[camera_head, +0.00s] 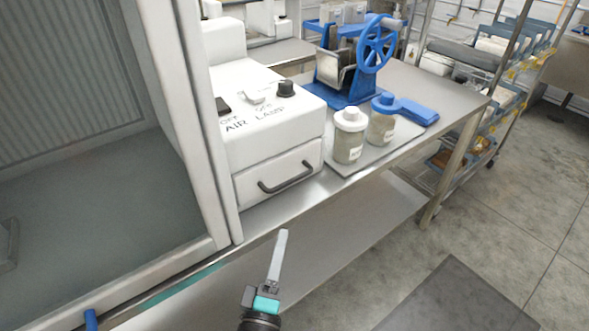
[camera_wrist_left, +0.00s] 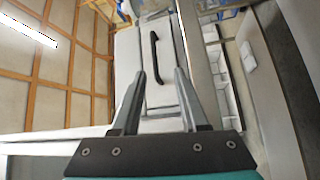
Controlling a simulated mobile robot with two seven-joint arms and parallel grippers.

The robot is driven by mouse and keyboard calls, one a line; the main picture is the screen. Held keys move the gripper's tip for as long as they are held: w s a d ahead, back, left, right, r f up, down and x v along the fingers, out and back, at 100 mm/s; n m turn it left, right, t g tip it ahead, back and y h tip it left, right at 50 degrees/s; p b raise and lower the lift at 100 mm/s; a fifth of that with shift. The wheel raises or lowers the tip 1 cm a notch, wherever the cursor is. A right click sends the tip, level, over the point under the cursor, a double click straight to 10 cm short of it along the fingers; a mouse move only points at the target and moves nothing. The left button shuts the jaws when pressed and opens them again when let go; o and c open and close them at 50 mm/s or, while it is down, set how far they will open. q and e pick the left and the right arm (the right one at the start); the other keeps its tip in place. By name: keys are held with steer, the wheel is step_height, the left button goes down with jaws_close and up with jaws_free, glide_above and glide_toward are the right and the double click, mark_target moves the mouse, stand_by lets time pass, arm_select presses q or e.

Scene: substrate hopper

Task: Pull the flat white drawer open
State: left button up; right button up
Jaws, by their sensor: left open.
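The flat white drawer (camera_head: 250,192) is in the lower front of the white control box (camera_head: 262,112), and its front looks flush with the box. A dark bar handle (camera_head: 287,178) is on the drawer front. In the left wrist view, the handle (camera_wrist_left: 155,57) lies beyond the fingertips, on the white drawer front (camera_wrist_left: 166,88). My left gripper (camera_head: 282,234) is below and in front of the drawer, apart from the handle. In the left wrist view, its two fingers (camera_wrist_left: 160,74) are spread with nothing between them. My right gripper is not in view.
The glass-fronted cabinet (camera_head: 190,140) stands left of the box. Two lidded jars, one white-topped (camera_head: 349,136) and one blue-topped (camera_head: 382,120), stand on a tray to the right. A blue hand-wheel device (camera_head: 350,65) is behind them. The metal bench edge (camera_head: 385,160) runs below the drawer.

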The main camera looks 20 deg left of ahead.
mark_target(291, 181)
arm_select(q)
steer(key=shift+n, duration=0.5)
steer(key=w+r, duration=0.1)
steer(key=w, duration=0.4)
steer(key=w+a+r, duration=0.1)
steer(key=w, duration=0.4)
steer(key=w+a+r, duration=0.1)
steer(key=w, duration=0.4)
steer(key=shift+a+r+b, duration=0.1)
steer(key=shift+r+b, duration=0.05)
steer(key=shift+b, duration=0.15)
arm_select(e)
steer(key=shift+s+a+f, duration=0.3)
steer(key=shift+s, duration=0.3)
arm_select(q)
jaws_close()
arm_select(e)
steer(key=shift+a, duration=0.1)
